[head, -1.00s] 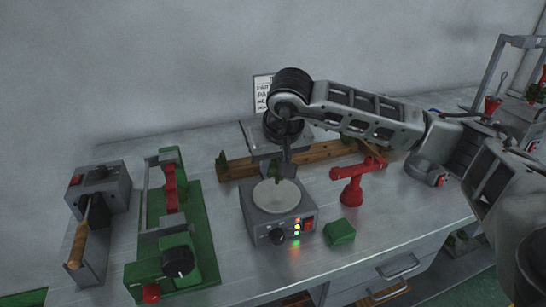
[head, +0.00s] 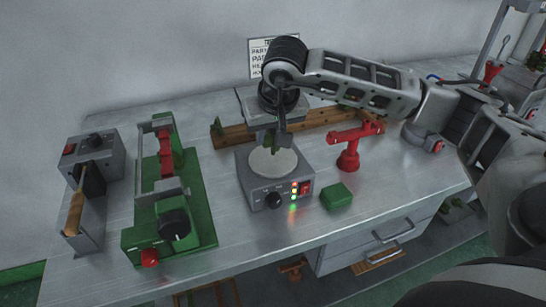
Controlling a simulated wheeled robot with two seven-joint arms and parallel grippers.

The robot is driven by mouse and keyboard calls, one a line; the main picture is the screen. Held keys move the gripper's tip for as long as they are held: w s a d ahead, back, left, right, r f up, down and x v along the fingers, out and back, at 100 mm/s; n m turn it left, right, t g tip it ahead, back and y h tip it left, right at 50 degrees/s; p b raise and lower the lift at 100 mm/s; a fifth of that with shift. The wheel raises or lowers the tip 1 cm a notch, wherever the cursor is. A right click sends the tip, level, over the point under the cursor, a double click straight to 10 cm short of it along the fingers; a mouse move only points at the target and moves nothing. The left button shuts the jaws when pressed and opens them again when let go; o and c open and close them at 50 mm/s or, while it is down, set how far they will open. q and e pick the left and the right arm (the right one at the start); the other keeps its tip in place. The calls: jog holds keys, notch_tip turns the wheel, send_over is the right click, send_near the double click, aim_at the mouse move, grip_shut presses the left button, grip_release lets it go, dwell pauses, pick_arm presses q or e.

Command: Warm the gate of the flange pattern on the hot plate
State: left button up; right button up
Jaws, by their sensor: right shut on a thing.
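The hot plate (head: 257,188) is a grey box with a round pale disc on top, a black knob and lit red, yellow and green lamps on its front. My right gripper (head: 277,141) is over the back of the disc, pointing down, shut on a small dark green piece, apparently the flange pattern (head: 269,142). The pattern is mostly hidden by the fingers and is small. I cannot tell whether its gate touches the disc. My left gripper is not in view.
A red stand (head: 349,158) and a green block (head: 337,196) stand right of the hot plate. A wooden rack (head: 235,137) with green pieces lies behind. A green fixture (head: 198,215) and a grey unit with a wooden-handled tool (head: 75,212) stand left. Bare bench lies in front.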

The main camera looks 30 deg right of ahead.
jog(key=shift+f+b, duration=0.4)
jog(key=shift+f, duration=0.1)
dwell(0.3)
jog(key=shift+f+b, duration=0.15)
jog(key=shift+b, duration=0.15)
dwell(2.0)
jog(key=shift+r+p, duration=1.85)
jog(key=shift+r, duration=1.25)
jog(key=shift+f, duration=0.1)
